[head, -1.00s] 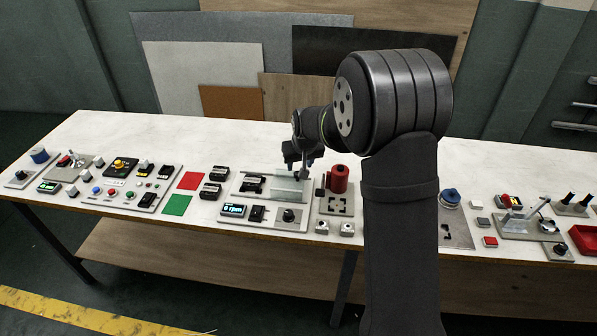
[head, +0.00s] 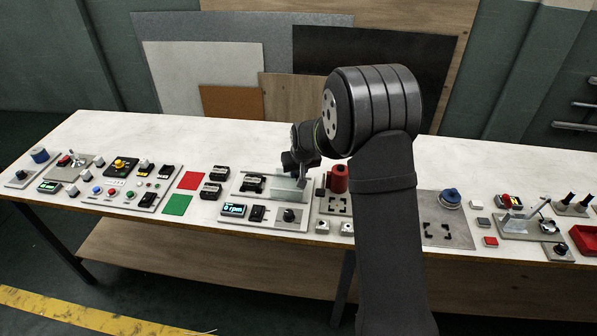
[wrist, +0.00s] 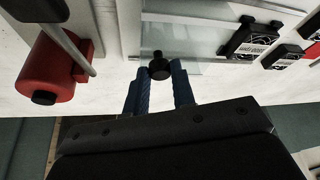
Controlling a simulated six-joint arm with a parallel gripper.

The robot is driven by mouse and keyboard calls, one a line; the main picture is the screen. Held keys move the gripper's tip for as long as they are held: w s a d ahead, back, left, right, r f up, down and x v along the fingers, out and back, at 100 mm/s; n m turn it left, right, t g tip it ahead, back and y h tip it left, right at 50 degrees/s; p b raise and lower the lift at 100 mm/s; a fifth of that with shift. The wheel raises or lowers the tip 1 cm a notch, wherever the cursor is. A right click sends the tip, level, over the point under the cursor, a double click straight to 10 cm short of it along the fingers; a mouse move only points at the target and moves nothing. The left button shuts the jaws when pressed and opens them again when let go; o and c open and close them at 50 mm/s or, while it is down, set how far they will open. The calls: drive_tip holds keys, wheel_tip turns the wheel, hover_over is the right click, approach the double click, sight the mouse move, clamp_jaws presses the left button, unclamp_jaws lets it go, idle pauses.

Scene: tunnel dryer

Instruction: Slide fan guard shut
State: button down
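The fan guard (wrist: 185,40) is a clear, glassy sliding panel with a round black knob (wrist: 159,67) at its edge in the wrist view. In the head view the guard (head: 287,194) lies on a pale panel at the middle of the bench, partly hidden by my gripper (head: 299,178). In the wrist view my gripper (wrist: 161,72) has its two blue fingers apart, one on each side of the knob. A narrow gap seems to show beside the knob; contact is hard to tell.
A red cylinder (head: 338,179) stands just right of the guard, with a red body and metal rod close by in the wrist view (wrist: 48,75). A speed display (head: 233,210) and a black knob (head: 289,215) sit in front. Black labelled blocks (wrist: 250,38) are nearby.

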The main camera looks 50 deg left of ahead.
drive_tip(key=s+a, duration=0.9)
drive_tip(key=shift+s+a, duration=0.1)
drive_tip(key=c, duration=1.2)
unclamp_jaws()
drive_tip(key=shift+r, duration=0.2)
drive_tip(key=v, duration=1.7)
drive_tip(key=shift+d, duration=0.2)
drive_tip(key=shift+s+f, duration=0.1)
drive_tip(key=shift+f, duration=0.05)
drive_tip(key=x, duration=1.7)
drive_tip(key=shift+w+a, duration=0.15)
drive_tip(key=shift+w, duration=0.05)
